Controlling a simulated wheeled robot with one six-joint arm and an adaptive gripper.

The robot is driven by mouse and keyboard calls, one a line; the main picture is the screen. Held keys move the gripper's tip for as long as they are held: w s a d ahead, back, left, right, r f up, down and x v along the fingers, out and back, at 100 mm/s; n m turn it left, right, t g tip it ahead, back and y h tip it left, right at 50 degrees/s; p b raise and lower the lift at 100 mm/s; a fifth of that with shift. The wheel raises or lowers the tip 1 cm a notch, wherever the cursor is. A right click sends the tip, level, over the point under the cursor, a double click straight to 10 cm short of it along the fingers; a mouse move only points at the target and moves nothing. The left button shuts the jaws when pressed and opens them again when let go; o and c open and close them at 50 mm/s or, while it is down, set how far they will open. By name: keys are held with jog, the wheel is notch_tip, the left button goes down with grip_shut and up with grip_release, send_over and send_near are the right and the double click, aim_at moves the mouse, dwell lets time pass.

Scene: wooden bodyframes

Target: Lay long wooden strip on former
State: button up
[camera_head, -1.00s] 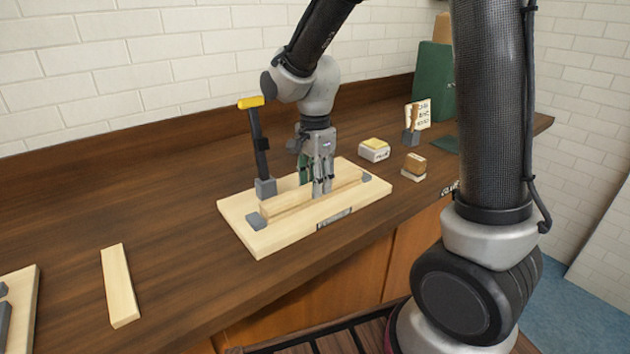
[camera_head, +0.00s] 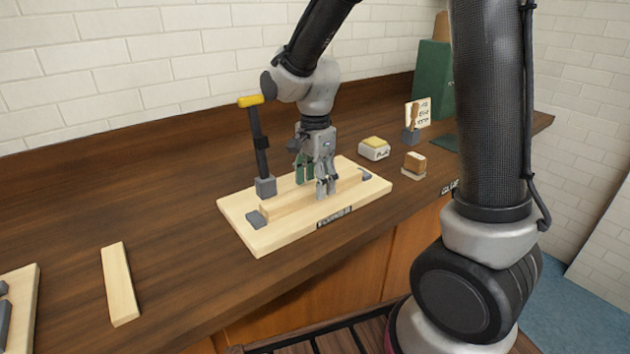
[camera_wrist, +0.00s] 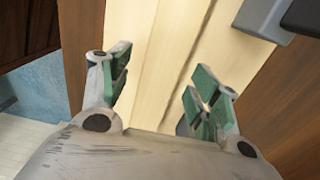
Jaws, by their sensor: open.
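A long pale wooden strip (camera_head: 290,203) lies lengthwise on a pale wooden board (camera_head: 268,242), seemingly the former, between grey blocks near its ends. The board's front label is too small to read surely. My gripper (camera_head: 316,188) is low over the middle of the strip, jaws open, a finger on each side. In the wrist view, my gripper's green-padded fingers (camera_wrist: 160,76) stand apart with pale wood (camera_wrist: 158,45) between and beyond them. The fingers hide the middle of the strip in the head view.
A yellow-handled clamp (camera_head: 259,150) stands upright on the board's rear left. Another wooden strip (camera_head: 120,284) lies on the counter at left, beside a partly seen board (camera_head: 22,318). Small items, including a yellow-topped block (camera_head: 374,149), stand at right. A brick wall is behind.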

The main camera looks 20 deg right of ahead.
notch_tip(320, 180, up, 12)
dwell(0.4)
dwell(0.3)
jog(key=s+d+r+n+t, duration=0.2)
jog(key=s+d+n+t, duration=0.2)
jog(key=s+d+n, duration=1)
jog(key=s+d, duration=0.1)
jog(key=s, duration=0.4)
jog(key=shift+r, duration=0.35)
